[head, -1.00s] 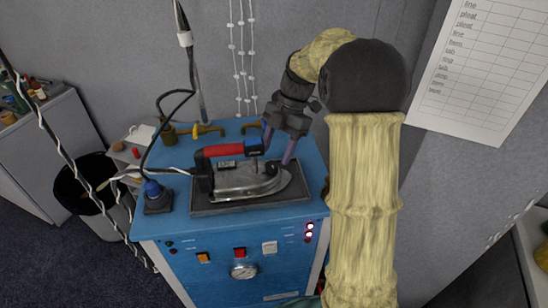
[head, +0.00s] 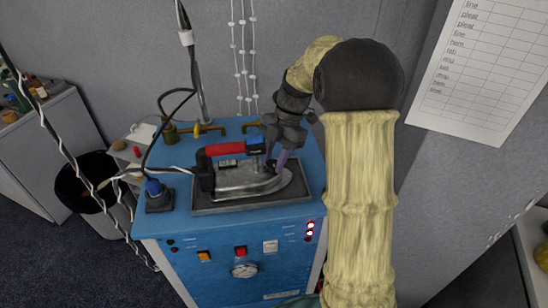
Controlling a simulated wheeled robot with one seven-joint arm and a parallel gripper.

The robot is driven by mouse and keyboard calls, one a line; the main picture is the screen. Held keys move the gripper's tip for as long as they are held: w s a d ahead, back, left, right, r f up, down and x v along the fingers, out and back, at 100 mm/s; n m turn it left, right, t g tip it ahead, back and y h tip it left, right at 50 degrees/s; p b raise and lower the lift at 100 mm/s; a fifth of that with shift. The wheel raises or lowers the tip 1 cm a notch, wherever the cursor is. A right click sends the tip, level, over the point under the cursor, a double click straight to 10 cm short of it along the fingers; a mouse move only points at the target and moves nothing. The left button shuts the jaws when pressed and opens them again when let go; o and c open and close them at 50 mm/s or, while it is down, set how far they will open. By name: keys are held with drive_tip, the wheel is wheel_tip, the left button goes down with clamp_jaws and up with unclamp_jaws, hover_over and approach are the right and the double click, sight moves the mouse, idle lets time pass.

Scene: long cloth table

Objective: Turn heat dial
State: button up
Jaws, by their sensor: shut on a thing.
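A steam iron (head: 238,181) with a metal body and a red handle (head: 226,149) rests on a dark plate, its tip to the right. How far the dial is turned cannot be seen.
The iron's plate (head: 300,193) lies on a blue cabinet (head: 180,222) with buttons, red lights and a round gauge (head: 244,271) on its front. A cable runs from the iron to the left. Brass valves (head: 200,130) stand at the back. A black bin (head: 85,185) stands left.

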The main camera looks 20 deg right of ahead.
drive_tip(key=shift+d+m, duration=0.2)
drive_tip(key=shift+m, duration=0.1)
drive_tip(key=m+t+b, duration=0.1)
drive_tip(key=m+b, duration=0.1)
drive_tip(key=m, duration=0.1)
drive_tip(key=shift+s+f+t, duration=0.1)
drive_tip(key=shift+t, duration=0.2)
drive_tip(key=m+b, duration=0.1)
drive_tip(key=m, duration=0.1)
drive_tip(key=m+t+b, duration=0.1)
drive_tip(key=m+b, duration=0.1)
drive_tip(key=shift+s+m+t, duration=0.15)
drive_tip(key=shift+m+t, duration=0.15)
drive_tip(key=shift+m, duration=0.1)
drive_tip(key=m+t+b, duration=0.1)
drive_tip(key=m+b, duration=0.1)
drive_tip(key=m, duration=0.1)
drive_tip(key=shift+s+a, duration=0.15)
drive_tip(key=shift+s+m+t+h+b, duration=0.1)
drive_tip(key=shift+m+t+h+b, duration=0.25)
drive_tip(key=shift+m, duration=0.75)
drive_tip(key=shift+m+t+h+b, duration=0.2)
drive_tip(key=shift+m+t, duration=0.25)
drive_tip(key=shift+m, duration=0.65)
drive_tip(key=shift+a, duration=0.1)
drive_tip(key=o, duration=1)
drive_tip(key=shift+r, duration=0.2)
